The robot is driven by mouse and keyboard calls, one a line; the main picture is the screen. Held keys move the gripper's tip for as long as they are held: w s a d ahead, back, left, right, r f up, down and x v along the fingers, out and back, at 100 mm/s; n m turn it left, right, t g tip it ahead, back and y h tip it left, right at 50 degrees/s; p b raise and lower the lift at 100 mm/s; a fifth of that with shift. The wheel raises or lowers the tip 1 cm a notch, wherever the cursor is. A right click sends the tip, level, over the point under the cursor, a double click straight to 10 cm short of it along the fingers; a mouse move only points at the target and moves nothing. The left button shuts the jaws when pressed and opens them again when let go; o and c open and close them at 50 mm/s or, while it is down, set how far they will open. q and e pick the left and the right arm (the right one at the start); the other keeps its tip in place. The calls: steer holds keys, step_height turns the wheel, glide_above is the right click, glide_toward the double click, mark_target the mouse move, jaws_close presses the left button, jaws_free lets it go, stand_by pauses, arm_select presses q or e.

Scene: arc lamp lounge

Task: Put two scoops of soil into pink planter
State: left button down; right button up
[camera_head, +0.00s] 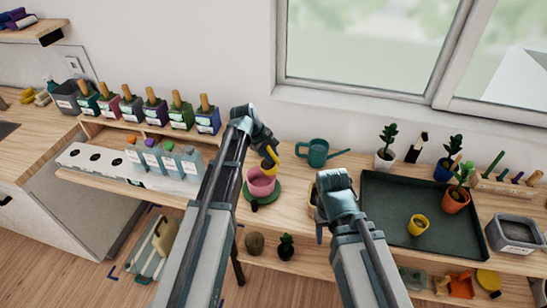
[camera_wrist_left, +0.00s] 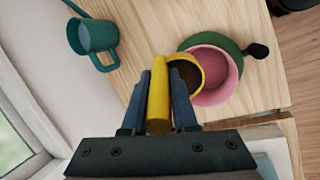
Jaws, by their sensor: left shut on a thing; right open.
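The pink planter (camera_head: 261,182) stands on a green saucer (camera_head: 273,196) on the wooden counter, and also shows in the left wrist view (camera_wrist_left: 226,66). Its visible inner wall is pink; part of its inside is hidden by the scoop. My left gripper (camera_head: 267,152) is shut on the handle of a yellow scoop (camera_wrist_left: 158,90). The scoop's bowl (camera_wrist_left: 190,70) is at the planter's rim and looks dark inside; how much soil it holds is unclear. My right gripper (camera_head: 320,225) is open, over the counter right of the planter, its fingers partly hidden.
A grey bin (camera_head: 517,232) with dark grey contents stands at the right. A dark tray (camera_head: 390,195) holds a small yellow pot (camera_head: 418,224). A teal watering can (camera_head: 317,153) stands behind the planter. Several labelled bins with wooden handles line the left wall.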

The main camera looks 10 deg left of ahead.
arm_select(q)
steer(key=shift+s+a+r+t+h+b, duration=0.15)
steer(key=shift+a+t+h+b, duration=0.15)
steer(key=shift+h+b, duration=0.25)
steer(key=shift+s+a+t+h+b, duration=0.2)
steer(key=shift+t+h+b, duration=0.2)
steer(key=shift+h, duration=0.25)
steer(key=shift+s+a+t+h+b, duration=0.2)
steer(key=shift+a+t+h+b, duration=0.35)
steer(key=shift+h+b, duration=0.65)
steer(key=shift+s+a+f+n+t+h+b, duration=0.2)
steer(key=shift+a+t+h+b, duration=0.45)
steer(key=shift+b, duration=1.3)
steer(key=shift+s+a+f+t+h+b, duration=0.1)
steer(key=shift+s+a+t+h+b, duration=0.15)
steer(key=shift+h+b, duration=1.15)
steer(key=shift+s+a+f+n+t+h+b, duration=0.1)
steer(key=shift+s+a+t+h+b, duration=0.3)
steer(key=shift+b, duration=2.05)
steer(key=shift+w+t, duration=0.1)
steer(key=shift+t, duration=0.15)
steer(key=g+y+p, duration=0.1)
steer(key=y+p, duration=0.1)
steer(key=p, duration=0.2)
steer(key=r+g+y+p, duration=0.1)
steer(key=y+p, duration=0.1)
steer(key=p, duration=0.3)
steer(key=shift+r, duration=0.15)
